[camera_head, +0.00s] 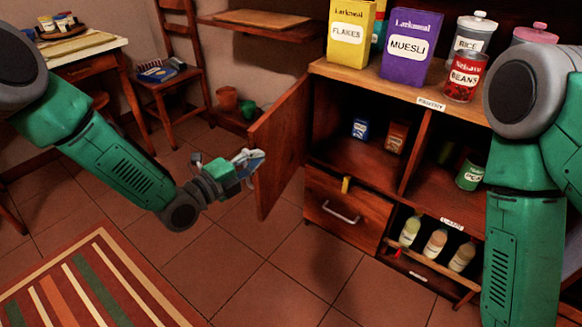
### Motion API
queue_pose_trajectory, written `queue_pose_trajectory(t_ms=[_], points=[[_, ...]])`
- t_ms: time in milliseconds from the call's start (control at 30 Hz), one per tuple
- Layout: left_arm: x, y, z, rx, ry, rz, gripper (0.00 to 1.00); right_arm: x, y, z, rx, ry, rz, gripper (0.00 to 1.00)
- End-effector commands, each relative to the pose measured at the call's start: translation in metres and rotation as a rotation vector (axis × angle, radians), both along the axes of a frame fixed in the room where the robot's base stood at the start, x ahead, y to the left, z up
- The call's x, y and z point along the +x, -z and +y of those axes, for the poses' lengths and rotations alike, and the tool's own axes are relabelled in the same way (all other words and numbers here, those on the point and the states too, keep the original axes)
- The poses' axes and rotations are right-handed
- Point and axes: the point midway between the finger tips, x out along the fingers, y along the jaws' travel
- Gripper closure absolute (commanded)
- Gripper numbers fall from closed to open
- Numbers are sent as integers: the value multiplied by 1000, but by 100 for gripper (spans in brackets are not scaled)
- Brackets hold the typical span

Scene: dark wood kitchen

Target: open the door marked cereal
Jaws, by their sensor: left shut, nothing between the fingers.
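A wooden cabinet door (280,145) stands swung open at the left end of the cabinet (352,80), its inner face partly showing. No cereal marking can be read on it; its outer face is turned away from me.
On the cabinet top stand a yellow Flakes box (347,36), a purple Muesli box (408,48), a Beans can (464,77) and canisters. Below are a drawer (343,213) and several bottles (436,243). A chair (176,80) stands behind. The tiled floor in front is clear.

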Motion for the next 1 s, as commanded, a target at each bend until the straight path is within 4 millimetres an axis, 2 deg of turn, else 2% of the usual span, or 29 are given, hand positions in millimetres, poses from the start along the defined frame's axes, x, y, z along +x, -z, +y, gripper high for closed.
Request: queue_pose_trajectory(t_ms=[33, 200, 400, 600, 1000], points=[[7, 2, 15, 5, 29, -6, 100, 0, 6, 0, 0, 0, 0, 60], [25, 2, 50, 4, 43, -3, 100, 0, 14, 0, 0, 0, 0, 60], [44, 1, 80, 4, 44, -3, 100, 0, 21, 0, 0, 0, 0, 60], [55, 0, 95, 2, 44, -2, 100, 0, 24, 0, 0, 0, 0, 60], [57, 0, 98, 0, 44, 0, 100, 0, 24, 0, 0, 0, 0, 60]])
